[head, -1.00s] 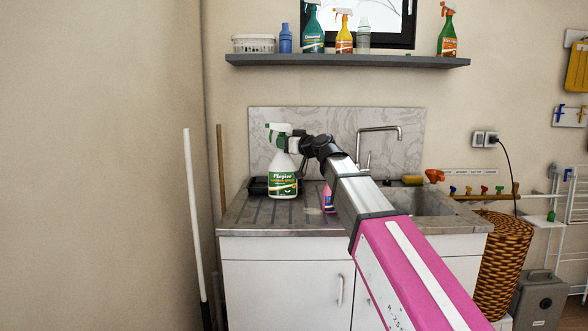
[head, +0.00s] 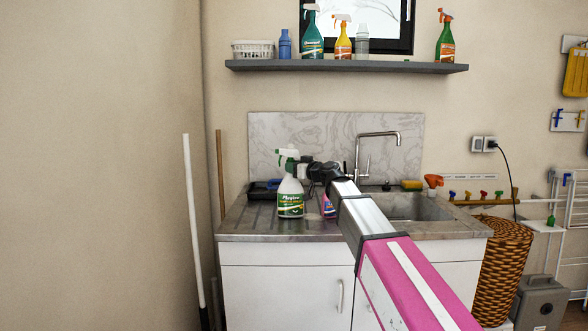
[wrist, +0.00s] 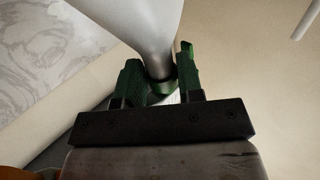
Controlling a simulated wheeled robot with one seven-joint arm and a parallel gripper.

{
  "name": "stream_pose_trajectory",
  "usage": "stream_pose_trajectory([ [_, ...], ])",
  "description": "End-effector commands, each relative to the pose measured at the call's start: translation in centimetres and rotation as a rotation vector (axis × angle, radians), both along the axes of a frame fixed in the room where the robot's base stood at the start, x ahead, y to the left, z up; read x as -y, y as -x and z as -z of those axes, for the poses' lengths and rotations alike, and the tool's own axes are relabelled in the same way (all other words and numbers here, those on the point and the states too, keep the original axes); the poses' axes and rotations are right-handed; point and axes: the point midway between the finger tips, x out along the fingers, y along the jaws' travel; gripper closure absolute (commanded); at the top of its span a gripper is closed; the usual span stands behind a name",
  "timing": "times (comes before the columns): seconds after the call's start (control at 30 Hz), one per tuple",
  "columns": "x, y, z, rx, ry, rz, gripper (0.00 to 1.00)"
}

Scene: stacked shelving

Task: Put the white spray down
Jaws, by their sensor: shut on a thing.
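The white spray (head: 290,197) is a white bottle with a green label and a green-and-white trigger head. In the head view it is upright at the left part of the sink counter, its base low against the counter top. I cannot tell if the base touches. My gripper (head: 305,169) reaches it from the right at the neck. In the wrist view my gripper (wrist: 160,84) has its fingers on both sides of the neck, shut on it, with the white spray's body (wrist: 135,22) filling the top.
The counter (head: 240,222) has a pink bottle (head: 328,206) just right of the spray and a dark tray (head: 262,191) behind left. The sink basin, faucet (head: 378,135), sponge (head: 411,185) and an orange spray head (head: 433,181) are to the right. A shelf (head: 350,66) with bottles hangs above.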

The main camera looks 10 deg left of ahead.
Motion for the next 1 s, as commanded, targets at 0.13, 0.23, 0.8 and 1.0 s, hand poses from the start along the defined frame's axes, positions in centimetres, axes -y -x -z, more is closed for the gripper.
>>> stream_pose_trajectory([
  [0.13, 0.0, 0.0, 0.1, 0.0, -0.002, 0.001, 1.0],
  [0.23, 0.0, 0.0, 0.1, 0.0, -0.002, 0.001, 1.0],
  [0.8, 0.1, 0.1, 0.1, 0.0, 0.0, 0.0, 0.4],
  [1.0, 2.5, 1.7, 0.2, 0.0, 0.0, 0.002, 0.4],
])
